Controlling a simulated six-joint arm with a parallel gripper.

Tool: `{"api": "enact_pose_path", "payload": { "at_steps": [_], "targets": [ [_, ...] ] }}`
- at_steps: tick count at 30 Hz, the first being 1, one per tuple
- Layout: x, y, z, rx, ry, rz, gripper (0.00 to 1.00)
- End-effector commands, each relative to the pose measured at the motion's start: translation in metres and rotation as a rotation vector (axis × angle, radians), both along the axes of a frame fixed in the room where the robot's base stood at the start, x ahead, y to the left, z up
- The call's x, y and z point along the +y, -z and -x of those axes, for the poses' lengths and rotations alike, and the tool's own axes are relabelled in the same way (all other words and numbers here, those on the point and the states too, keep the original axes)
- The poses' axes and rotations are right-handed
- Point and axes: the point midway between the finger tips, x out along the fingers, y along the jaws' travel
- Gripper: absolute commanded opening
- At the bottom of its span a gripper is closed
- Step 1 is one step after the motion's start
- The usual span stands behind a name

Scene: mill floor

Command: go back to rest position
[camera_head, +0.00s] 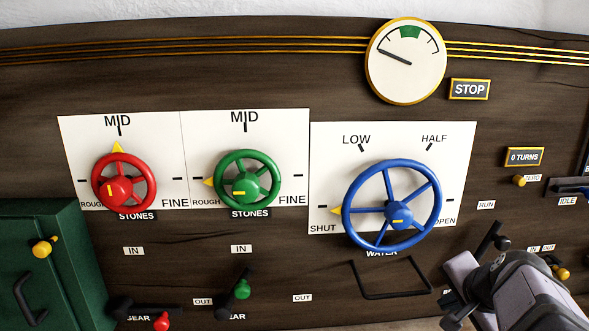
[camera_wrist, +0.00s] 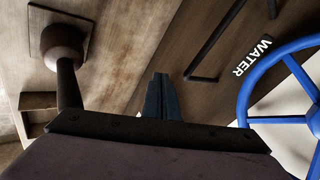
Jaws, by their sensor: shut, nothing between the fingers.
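My gripper (camera_wrist: 160,82) shows its fingertips in the middle of the wrist view, closed together with nothing between them. In the head view the gripper and wrist (camera_head: 465,278) are at the lower right, in front of the panel, below and right of the blue water wheel (camera_head: 397,213). The fingertips are hard to make out there. The blue wheel also shows at the right edge of the wrist view (camera_wrist: 246,98), apart from the fingers. Its yellow pointer is at SHUT.
The red wheel (camera_head: 117,188) points to MID, the green wheel (camera_head: 247,187) to ROUGH. The gauge (camera_head: 405,62) needle sits left of the green band. A black bracket (camera_head: 357,280) lies left of my gripper. A dark knobbed post (camera_wrist: 64,62) is close by. A green cabinet (camera_head: 60,285) stands lower left.

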Motion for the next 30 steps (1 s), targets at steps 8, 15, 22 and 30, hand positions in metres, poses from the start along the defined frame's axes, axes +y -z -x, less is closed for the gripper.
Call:
{"api": "enact_pose_path", "payload": {
  "at_steps": [8, 15, 22, 30],
  "targets": [
    [0.071, -0.016, 0.024, 0.246, -0.327, 0.090, 0.00],
    [0.129, -0.028, 0.062, 0.417, -0.638, 0.164, 0.00],
    [0.171, -0.047, 0.110, 0.554, -0.937, 0.234, 0.00],
    [0.192, -0.060, 0.152, 0.651, -1.168, 0.291, 0.00]
  ]
}}
